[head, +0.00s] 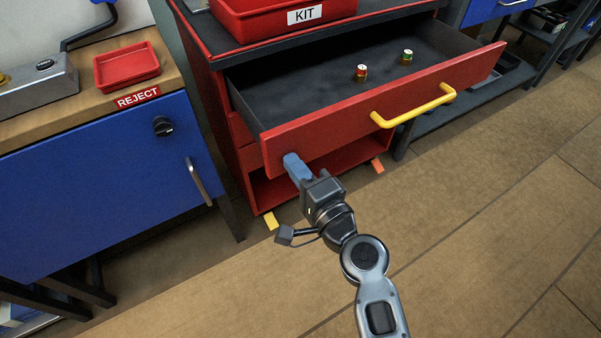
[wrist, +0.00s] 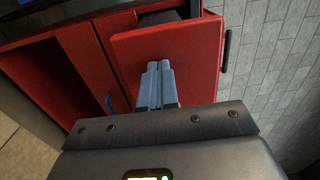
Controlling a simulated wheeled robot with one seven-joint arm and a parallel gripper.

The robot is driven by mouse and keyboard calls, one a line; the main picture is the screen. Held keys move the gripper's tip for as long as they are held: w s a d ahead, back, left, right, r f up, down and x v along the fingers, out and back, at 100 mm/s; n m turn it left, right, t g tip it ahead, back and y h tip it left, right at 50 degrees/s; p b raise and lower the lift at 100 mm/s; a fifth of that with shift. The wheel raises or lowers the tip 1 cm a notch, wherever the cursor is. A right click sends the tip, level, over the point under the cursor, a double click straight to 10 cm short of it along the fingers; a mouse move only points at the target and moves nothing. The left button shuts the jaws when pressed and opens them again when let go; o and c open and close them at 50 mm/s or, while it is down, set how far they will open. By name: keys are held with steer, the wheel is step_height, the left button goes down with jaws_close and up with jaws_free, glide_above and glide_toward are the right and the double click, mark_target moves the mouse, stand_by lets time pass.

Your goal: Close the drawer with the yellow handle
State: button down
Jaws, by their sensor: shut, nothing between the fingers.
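The drawer with the yellow handle (head: 413,106) stands pulled well out of the red cabinet. Its red front panel (head: 350,121) faces me and its dark inside shows.
A red KIT tray (head: 268,22) sits on the cabinet top. To the left stands a blue cabinet (head: 100,175) with a bar handle, bearing a red REJECT tray (head: 127,67). An open shelf space lies below the drawer. The tiled floor (head: 480,220) at right is clear.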

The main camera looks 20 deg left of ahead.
steer(key=b, duration=1)
glide_toward(246, 99)
steer(key=a+r, duration=0.1)
steer(key=a, duration=0.1)
steer(key=w+a+r, duration=0.1)
steer(key=a+r, duration=0.1)
steer(key=shift+w+a+r, duration=0.15)
steer(key=shift+w+r, duration=0.05)
steer(key=shift+w+a+b, duration=0.2)
steer(key=shift+b, duration=0.15)
steer(key=shift+w+a+r, duration=0.1)
steer(key=shift+a+r, duration=0.05)
steer(key=shift+r, duration=0.2)
